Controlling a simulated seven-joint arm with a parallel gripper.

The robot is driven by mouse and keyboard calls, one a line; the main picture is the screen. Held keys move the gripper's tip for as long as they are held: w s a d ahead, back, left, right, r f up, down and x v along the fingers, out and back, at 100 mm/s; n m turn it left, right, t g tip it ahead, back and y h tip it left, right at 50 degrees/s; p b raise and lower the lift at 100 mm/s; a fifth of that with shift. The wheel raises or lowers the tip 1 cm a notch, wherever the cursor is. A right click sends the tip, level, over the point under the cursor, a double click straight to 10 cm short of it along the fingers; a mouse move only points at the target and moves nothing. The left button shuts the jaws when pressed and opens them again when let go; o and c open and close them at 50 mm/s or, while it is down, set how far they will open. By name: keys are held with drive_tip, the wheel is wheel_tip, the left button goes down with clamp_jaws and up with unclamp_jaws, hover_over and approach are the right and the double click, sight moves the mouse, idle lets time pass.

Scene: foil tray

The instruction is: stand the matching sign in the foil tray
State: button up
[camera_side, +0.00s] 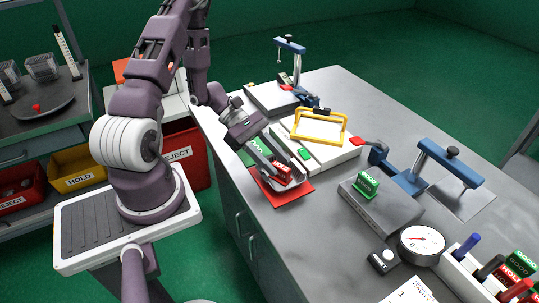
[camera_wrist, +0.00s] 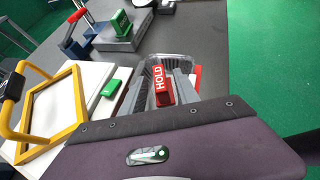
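The foil tray (camera_side: 299,183) is a small silvery tray on a red mat (camera_side: 285,198) near the bench's left edge. In the wrist view its ribbed rim (camera_wrist: 180,61) shows beyond the fingers. My gripper (camera_side: 279,171) points down over the tray. Its fingers (camera_wrist: 163,84) lie on either side of a red sign (camera_wrist: 160,78) lettered HOLD and look shut on it. In the side view the red sign (camera_side: 283,168) is between the fingers at the tray. Whether its base touches the tray floor is hidden.
A green sign (camera_side: 305,153) lies on the white board by the yellow-handled frame (camera_side: 320,127). A green GOOD sign (camera_side: 367,184) stands on a grey block (camera_side: 384,212). A blue clamp (camera_side: 447,166) and dial gauge (camera_side: 422,244) are further right. Bins (camera_side: 77,172) stand left.

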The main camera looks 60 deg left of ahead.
drive_tip(key=v, duration=1.1)
drive_tip(key=s+d+r+m+g+y, duration=0.2)
drive_tip(key=d+r+m+g+y, duration=0.3)
drive_tip(key=d+r+m, duration=0.7)
drive_tip(key=s+d+r+m+t+y, duration=0.5)
drive_tip(key=s+r+m+y, duration=0.1)
drive_tip(key=m, duration=0.4)
drive_tip(key=shift+s+d+r+m+t, duration=0.35)
drive_tip(key=shift+s+r, duration=0.5)
drive_tip(key=shift+s, duration=0.5)
